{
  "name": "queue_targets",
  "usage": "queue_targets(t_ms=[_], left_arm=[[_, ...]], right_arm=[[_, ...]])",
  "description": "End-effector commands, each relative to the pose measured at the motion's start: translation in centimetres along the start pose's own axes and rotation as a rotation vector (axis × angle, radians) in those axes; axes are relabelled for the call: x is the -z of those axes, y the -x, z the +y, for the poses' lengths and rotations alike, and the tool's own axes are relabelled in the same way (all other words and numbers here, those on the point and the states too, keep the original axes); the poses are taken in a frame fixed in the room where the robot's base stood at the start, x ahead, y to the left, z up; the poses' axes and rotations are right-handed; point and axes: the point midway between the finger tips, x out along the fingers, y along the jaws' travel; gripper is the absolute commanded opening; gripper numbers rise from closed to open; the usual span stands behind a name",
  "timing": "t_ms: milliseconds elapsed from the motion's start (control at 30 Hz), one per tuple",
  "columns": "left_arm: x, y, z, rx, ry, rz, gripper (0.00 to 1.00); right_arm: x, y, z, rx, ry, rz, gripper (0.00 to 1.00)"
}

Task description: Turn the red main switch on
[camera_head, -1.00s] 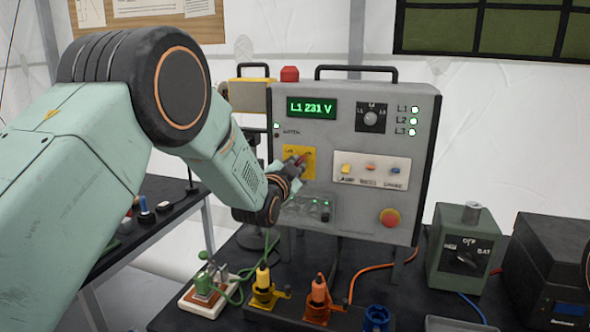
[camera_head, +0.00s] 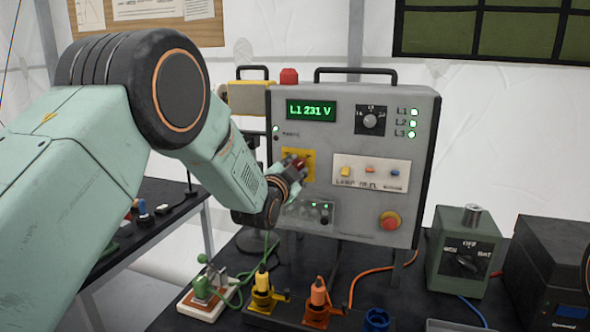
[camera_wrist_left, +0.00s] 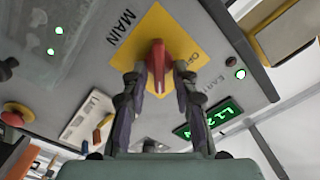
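The red main switch (camera_wrist_left: 157,66) is a red lever on a yellow plate (camera_wrist_left: 178,35) marked MAIN and OFF in the left wrist view. In the head view the yellow plate (camera_head: 293,172) sits at the left of the grey panel (camera_head: 330,155), partly hidden by my gripper. My left gripper (camera_wrist_left: 157,88) has its fingers on either side of the lever. They stand apart, with a gap visible at least on the right side. In the head view my left gripper (camera_head: 297,166) covers the lever. My right gripper is not in view.
The panel carries a lit L1 231 V display (camera_head: 311,110), a round selector (camera_head: 370,120), a row of small switches (camera_head: 371,172) and a red stop button (camera_head: 390,220). Plugs and holders (camera_head: 318,298) stand below. A green box (camera_head: 465,250) stands at right.

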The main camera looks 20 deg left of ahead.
Motion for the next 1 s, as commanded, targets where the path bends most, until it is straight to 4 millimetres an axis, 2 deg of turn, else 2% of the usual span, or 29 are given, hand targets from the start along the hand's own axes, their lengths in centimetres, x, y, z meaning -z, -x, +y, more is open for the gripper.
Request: queue_targets(t_ms=[333, 467, 1000], left_arm=[[-0.1, 0.1, 0.1, -0.002, 0.001, -0.002, 0.34], [-0.1, 0.9, 0.1, -0.003, 0.001, -0.003, 0.34], [-0.1, 9.0, 0.0, -0.002, 0.001, -0.003, 0.34]], right_arm=[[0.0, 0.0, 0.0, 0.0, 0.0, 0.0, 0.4], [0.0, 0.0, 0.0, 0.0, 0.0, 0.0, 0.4], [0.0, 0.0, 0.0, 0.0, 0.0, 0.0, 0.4]])
